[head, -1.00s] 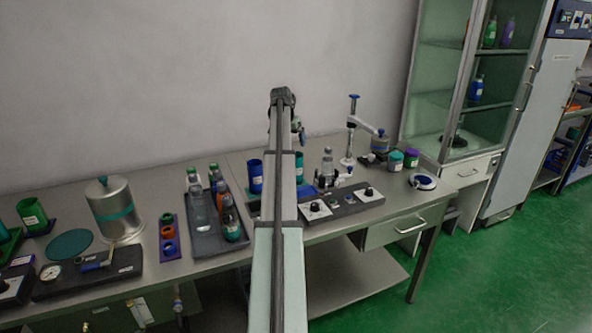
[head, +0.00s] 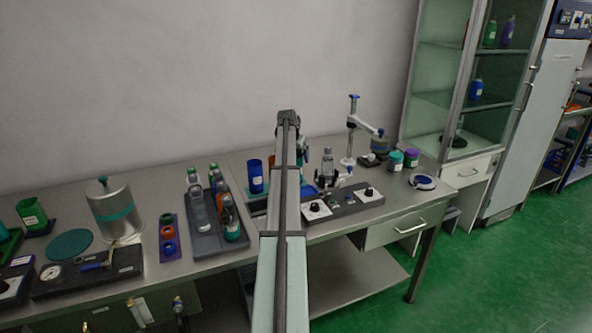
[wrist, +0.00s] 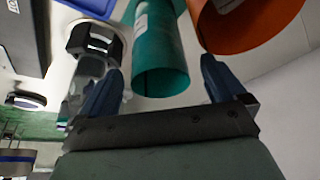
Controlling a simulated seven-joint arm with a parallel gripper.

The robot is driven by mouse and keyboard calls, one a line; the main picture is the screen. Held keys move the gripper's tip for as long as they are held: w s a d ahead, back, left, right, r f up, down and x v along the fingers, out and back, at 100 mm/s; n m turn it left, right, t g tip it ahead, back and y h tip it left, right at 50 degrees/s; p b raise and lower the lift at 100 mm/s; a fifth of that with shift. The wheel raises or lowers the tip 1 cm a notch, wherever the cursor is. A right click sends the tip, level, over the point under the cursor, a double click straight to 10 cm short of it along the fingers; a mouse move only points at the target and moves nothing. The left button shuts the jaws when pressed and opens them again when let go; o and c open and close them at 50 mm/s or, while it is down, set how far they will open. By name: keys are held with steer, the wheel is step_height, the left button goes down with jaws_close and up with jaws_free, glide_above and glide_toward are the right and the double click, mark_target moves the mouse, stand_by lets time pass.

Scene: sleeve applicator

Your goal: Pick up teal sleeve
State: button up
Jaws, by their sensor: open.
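In the wrist view, the teal sleeve (wrist: 160,66) is an open-ended tube with a pale label, its near open end facing my camera. My gripper (wrist: 162,68) is open, with one blue finger on each side of the sleeve's near end. Gaps show between the fingers and the sleeve, so it is not held. An orange sleeve (wrist: 250,22) stands just beside it, close to the right finger. In the head view my arm hides most of the gripper and the teal sleeve.
A blue sleeve (head: 256,178) stands left of my arm. A black control box (head: 343,204) with knobs and a press stand (head: 352,130) are to the right. A dark tray (head: 207,242) of bottles and a metal canister (head: 113,208) are to the left.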

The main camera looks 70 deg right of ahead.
steer(key=shift+x, duration=1.85)
steer(key=c, duration=1)
